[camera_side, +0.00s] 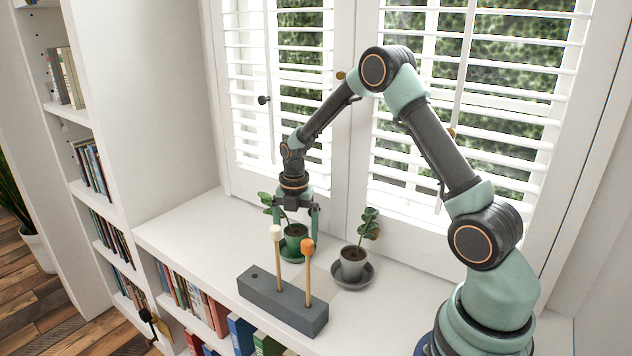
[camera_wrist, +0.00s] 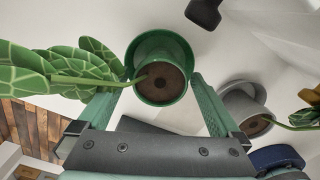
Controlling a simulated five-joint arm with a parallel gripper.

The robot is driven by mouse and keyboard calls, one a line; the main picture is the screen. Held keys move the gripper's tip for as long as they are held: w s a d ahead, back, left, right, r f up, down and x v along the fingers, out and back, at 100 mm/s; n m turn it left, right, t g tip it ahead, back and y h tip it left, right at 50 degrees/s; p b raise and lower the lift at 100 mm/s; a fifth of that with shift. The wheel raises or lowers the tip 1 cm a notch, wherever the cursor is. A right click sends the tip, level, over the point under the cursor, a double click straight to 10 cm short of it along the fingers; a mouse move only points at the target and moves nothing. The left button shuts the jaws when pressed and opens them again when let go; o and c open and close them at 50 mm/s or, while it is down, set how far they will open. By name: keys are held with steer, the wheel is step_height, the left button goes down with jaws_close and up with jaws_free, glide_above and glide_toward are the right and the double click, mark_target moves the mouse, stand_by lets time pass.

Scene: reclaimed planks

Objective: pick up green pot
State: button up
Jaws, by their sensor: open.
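The green pot (camera_side: 294,238) stands on a green saucer (camera_side: 292,259) on the white window ledge, with a leafy plant in it. In the wrist view the green pot (camera_wrist: 160,72) shows from above with dark soil, and its leaves (camera_wrist: 70,68) spread to the left. My gripper (camera_side: 296,226) points down over the pot, with its fingers on either side of the plant. In the wrist view my gripper (camera_wrist: 160,92) is open, and the pot lies between and slightly beyond the fingertips. I cannot tell whether a finger touches the pot.
A grey pot (camera_side: 353,262) with a plant stands on a grey saucer (camera_side: 352,277) to the right. A dark grey block (camera_side: 283,303) with two upright sticks (camera_side: 279,262) stands in front. The ledge (camera_side: 185,235) is clear at left; bookshelves lie below.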

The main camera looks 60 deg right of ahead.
steer(key=shift+f, duration=0.3)
steer(key=shift+r, duration=0.1)
jaws_close()
step_height(320, 180, up, 23)
stand_by(1.1)
